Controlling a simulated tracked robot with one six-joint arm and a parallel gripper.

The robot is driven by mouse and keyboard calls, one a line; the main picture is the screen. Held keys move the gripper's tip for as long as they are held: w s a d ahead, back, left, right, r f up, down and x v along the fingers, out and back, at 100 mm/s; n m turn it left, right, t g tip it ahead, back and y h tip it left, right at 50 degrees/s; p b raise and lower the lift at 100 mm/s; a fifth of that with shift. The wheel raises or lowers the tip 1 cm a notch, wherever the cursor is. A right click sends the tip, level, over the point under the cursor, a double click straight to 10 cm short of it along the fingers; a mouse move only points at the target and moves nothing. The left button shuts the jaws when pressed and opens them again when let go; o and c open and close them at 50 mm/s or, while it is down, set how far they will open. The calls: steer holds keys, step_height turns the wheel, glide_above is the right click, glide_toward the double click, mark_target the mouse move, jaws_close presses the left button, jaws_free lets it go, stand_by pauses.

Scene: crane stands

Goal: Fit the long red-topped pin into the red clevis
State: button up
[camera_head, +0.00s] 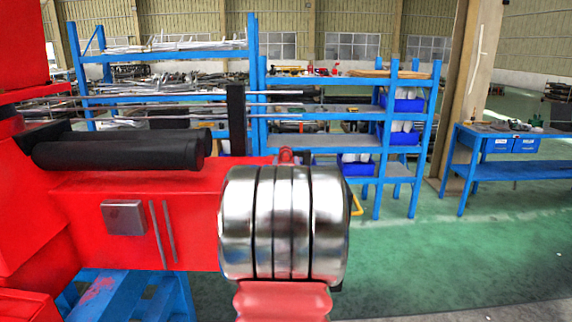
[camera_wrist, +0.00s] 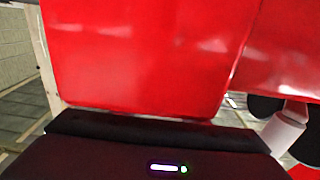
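My gripper shows in the wrist view only as a dark body (camera_wrist: 150,153) with a small lit strip along the bottom edge. Its fingertips cannot be made out, so I cannot see whether it is open or holds anything. A broad red surface (camera_wrist: 140,55) fills the view just beyond it. In the head view, my banded silver arm joint hides the middle. A small red rounded tip (camera_head: 286,155) shows just above that joint; I cannot tell whether it belongs to the long pin. I cannot make out the red clevis for certain in either view.
A large red crane body (camera_head: 90,235) stands at the left, with black cylinders (camera_head: 120,153) and a blue stand (camera_head: 150,295) beneath. Blue shelves (camera_head: 320,143) stand behind, and a blue workbench (camera_head: 515,170) at the right. Green floor (camera_head: 430,260) at the right is open.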

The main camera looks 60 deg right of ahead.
steer(key=shift+v, duration=2.45)
steer(key=v, duration=1.3)
steer(key=shift+a, duration=0.4)
